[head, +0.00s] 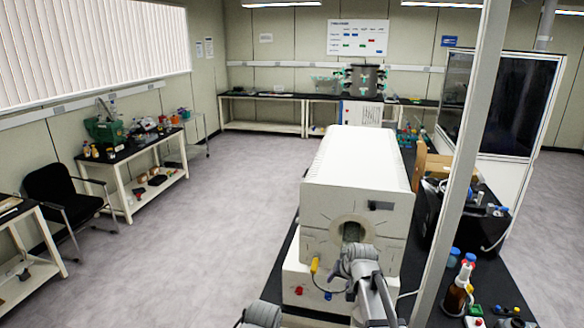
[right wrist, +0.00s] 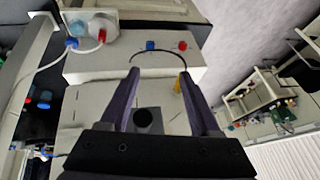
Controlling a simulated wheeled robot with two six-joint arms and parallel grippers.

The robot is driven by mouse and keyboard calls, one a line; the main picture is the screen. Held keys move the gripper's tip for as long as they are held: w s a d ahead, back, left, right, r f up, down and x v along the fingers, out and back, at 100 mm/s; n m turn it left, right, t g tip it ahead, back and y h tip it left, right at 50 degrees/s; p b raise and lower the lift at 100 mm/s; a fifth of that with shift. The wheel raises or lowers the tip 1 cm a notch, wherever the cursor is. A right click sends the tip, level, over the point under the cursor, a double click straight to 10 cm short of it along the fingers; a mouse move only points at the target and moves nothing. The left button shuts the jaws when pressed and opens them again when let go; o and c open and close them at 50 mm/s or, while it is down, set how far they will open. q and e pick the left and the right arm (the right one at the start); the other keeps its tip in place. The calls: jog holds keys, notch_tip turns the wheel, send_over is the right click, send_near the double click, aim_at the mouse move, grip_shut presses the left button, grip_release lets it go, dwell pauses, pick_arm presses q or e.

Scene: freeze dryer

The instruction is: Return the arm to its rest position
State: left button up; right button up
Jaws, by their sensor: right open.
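The freeze dryer, a large white box-shaped unit (head: 355,165), stands on a black bench. A round port (head: 352,230) is in its front face. My right arm comes up from the bottom, and my right gripper (head: 352,252) is in front of the port, partly covering it. In the right wrist view the two dark fingers of my right gripper (right wrist: 159,76) are apart, with nothing visible between their tips. A dark round opening (right wrist: 143,119) shows between the fingers near their base. My left gripper does not show.
A pale post (head: 460,160) rises right of the dryer. A black device (head: 455,222) and a brown bottle (head: 457,296) stand on the bench there. A yellow fitting (head: 315,265) with a cable is on the dryer's front. Open floor (head: 210,230) lies to the left.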

jog(key=s+a+f+n+g+h+b, duration=0.1)
jog(key=s+a+f+n+g+b, duration=0.2)
jog(key=s, duration=1.1)
jog(key=s+a+f+n+g+h+b, duration=0.1)
jog(key=s+a+f+n+g+b, duration=0.2)
jog(key=s+a+f+b, duration=0.6)
jog(key=s+f+b, duration=0.5)
jog(key=f+b, duration=0.1)
jog(key=f, duration=0.4)
jog(key=shift+s+a+f+n+h, duration=0.2)
jog(key=shift+n+h, duration=0.1)
jog(key=shift+n, duration=0.1)
